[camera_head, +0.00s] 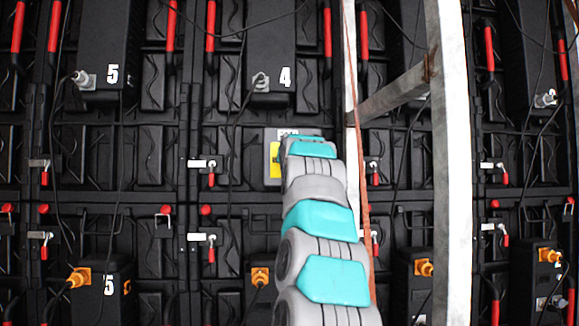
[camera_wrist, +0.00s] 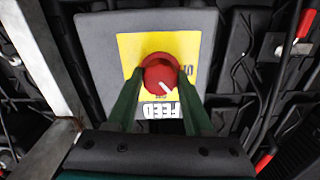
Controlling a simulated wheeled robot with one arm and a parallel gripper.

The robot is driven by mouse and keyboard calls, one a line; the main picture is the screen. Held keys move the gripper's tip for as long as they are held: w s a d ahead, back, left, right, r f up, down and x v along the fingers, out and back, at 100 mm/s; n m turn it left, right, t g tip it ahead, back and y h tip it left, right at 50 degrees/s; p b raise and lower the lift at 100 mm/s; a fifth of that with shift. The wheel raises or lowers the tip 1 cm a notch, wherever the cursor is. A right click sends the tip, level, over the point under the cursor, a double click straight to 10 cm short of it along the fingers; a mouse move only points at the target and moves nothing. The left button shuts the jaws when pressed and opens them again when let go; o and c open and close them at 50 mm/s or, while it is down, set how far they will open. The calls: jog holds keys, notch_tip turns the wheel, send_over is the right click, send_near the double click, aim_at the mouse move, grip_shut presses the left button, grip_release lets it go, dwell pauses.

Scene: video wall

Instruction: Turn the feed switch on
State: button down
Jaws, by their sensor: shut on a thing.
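The feed switch is a grey box (camera_wrist: 95,45) with a yellow plate (camera_wrist: 133,48) and a round red knob (camera_wrist: 158,72). In the wrist view its "FEED" label appears upside down below the knob. A white mark on the knob points down and slightly right; the lettering around it is partly hidden. My gripper (camera_wrist: 160,84) is shut on the red knob, one dark green finger on each side. In the head view the switch's yellow plate (camera_head: 274,160) shows left of my arm, which hides the knob and my gripper.
A pale metal upright (camera_head: 452,160) and a slanted brace (camera_head: 393,98) stand right of my arm. Dark panels carry numbered boxes (camera_head: 270,50), red handles (camera_head: 210,27) and hanging cables. The wrist view shows a metal post (camera_wrist: 40,55) close by on the left.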

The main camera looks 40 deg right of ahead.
jog(key=shift+m, duration=3.6)
jog(key=shift+c, duration=1.4)
grip_release()
jog(key=shift+b, duration=0.3)
jog(key=b+v, duration=0.3)
jog(key=v, duration=0.4)
jog(key=shift+s, duration=0.35)
